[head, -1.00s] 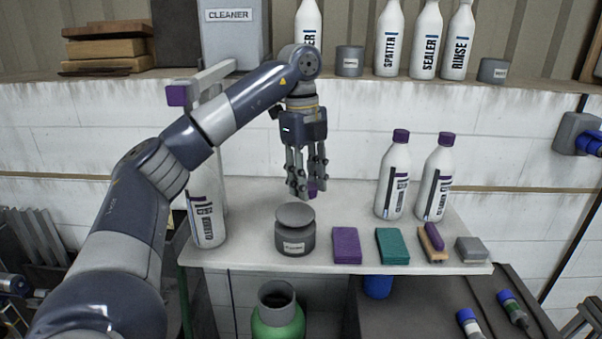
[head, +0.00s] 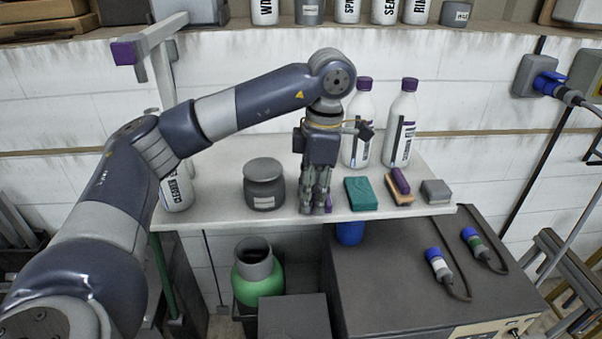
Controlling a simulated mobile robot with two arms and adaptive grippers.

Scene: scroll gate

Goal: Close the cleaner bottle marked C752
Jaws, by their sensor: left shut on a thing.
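My left gripper (head: 317,208) points down over the front of the white shelf (head: 225,205), between the grey jar and the teal pad. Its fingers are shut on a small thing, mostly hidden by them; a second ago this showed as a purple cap. A bit of purple beside the fingertips may be the cap or the purple pad behind. A white cleaner bottle (head: 177,193) stands at the shelf's left end, its top hidden by my arm. Two white bottles with purple caps, one behind my gripper (head: 361,104) and one to its right (head: 402,120), stand upright. No C752 mark is legible. My right gripper is out of view.
The grey jar (head: 264,190) stands left of my gripper. The teal pad (head: 361,194), a brush (head: 400,188) and a grey block (head: 436,192) lie to its right. A green container (head: 257,283) is below the shelf. A purple-ended bracket (head: 125,52) stands behind my arm.

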